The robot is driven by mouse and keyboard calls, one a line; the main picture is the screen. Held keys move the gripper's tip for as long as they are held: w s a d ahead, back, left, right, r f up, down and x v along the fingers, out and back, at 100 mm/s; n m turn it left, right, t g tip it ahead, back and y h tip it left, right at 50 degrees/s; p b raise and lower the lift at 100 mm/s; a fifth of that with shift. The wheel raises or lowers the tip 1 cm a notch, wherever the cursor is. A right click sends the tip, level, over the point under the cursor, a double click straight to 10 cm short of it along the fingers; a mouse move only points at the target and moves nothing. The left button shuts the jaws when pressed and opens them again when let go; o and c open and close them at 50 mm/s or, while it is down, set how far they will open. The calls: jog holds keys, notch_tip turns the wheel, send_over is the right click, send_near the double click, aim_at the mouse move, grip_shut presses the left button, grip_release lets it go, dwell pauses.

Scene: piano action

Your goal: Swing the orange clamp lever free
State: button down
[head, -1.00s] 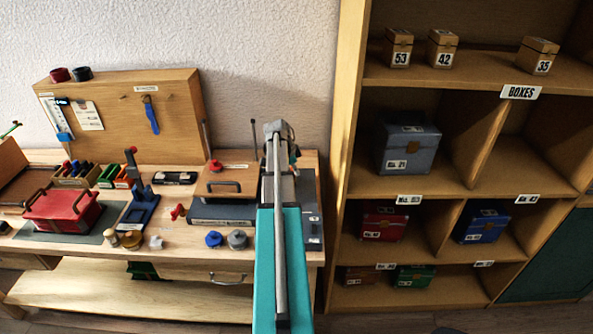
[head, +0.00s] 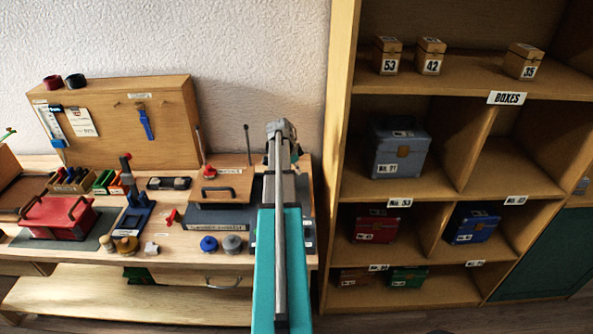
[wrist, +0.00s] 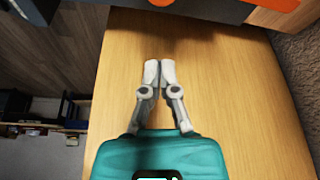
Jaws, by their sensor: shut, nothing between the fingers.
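In the wrist view my gripper (wrist: 160,70) has its two grey fingers together with nothing between them, over bare wood. A bright orange part (wrist: 278,14) is cut off by the top edge of the wrist view, ahead and to the right of the fingertips and apart from them. It may be the orange clamp lever, but too little shows to tell. In the head view my arm covers the right end of the workbench (head: 165,268), and the gripper is hidden. No orange lever can be made out there.
Left of my arm, the bench holds a board with a dark handle (head: 213,190), a blue stand (head: 133,212), a red case (head: 58,217) and a blue knob (head: 209,244). A tall shelf (head: 345,130) with boxes stands close on the right.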

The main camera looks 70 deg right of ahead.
jog(key=p+v, duration=0.7)
jog(key=v, duration=0.1)
jog(key=shift+r, duration=0.15)
jog(key=shift+w, duration=0.1)
dwell(0.9)
jog(key=w+a+f+n+t+b, duration=0.1)
jog(key=w+a+n, duration=0.75)
jog(key=a, duration=0.65)
jog(key=w+a+f+n+t+b, duration=0.15)
jog(key=w+a+n, duration=0.35)
jog(key=w+a, duration=0.85)
jog(key=s+a+f+n+y+b, duration=0.1)
jog(key=a+n, duration=1.4)
jog(key=a, duration=2.2)
jog(key=shift+s+a+f+t+y, duration=0.35)
jog(key=shift+s+f+y, duration=0.35)
jog(key=shift+s, duration=0.5)
